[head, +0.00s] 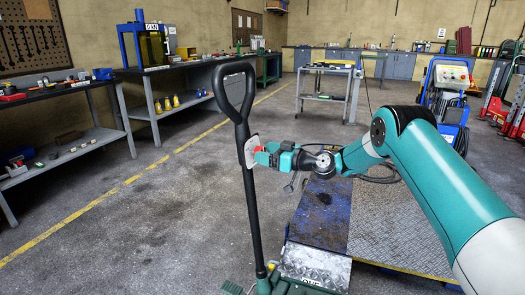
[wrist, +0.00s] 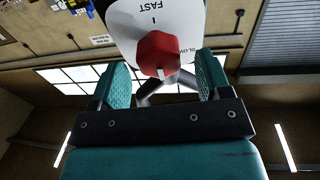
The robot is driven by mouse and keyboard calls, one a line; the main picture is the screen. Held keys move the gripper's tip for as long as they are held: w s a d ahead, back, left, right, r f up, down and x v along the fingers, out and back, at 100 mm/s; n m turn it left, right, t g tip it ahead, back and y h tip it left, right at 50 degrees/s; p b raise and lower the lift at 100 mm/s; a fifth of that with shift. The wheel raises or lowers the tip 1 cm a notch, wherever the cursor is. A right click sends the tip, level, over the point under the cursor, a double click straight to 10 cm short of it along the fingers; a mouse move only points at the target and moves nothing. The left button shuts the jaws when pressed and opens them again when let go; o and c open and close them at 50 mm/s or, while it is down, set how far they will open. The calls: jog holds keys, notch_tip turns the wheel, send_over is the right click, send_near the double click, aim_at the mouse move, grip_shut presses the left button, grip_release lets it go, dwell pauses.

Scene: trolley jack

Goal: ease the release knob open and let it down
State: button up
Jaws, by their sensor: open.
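The trolley jack's black handle (head: 252,205) stands nearly upright left of centre in the head view, with a loop grip on top. A white dial plate (head: 252,151) is fixed partway up the handle. In the wrist view the plate (wrist: 150,20) reads "FAST" and "SLOW". The red release knob (wrist: 158,54) sits on it, six-sided with a pale pointer mark at its lower edge. My gripper (head: 268,156) is at the knob. Its two teal fingers (wrist: 162,85) stand apart on either side of the knob, with visible gaps, not touching it.
The jack's green base (head: 275,285) is at the bottom of the head view, beside a blue worn platform (head: 322,212) and a metal tread plate (head: 400,230). Workbenches (head: 170,85) line the left wall. A grey cart (head: 328,90) stands behind. Open floor lies left of the handle.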

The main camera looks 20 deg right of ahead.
jog(key=shift+x, duration=0.9)
jog(key=shift+c, duration=0.5)
jog(key=c, duration=0.8)
jog(key=shift+c, duration=0.2)
jog(key=shift+f+b, duration=0.15)
jog(key=shift+b, duration=0.3)
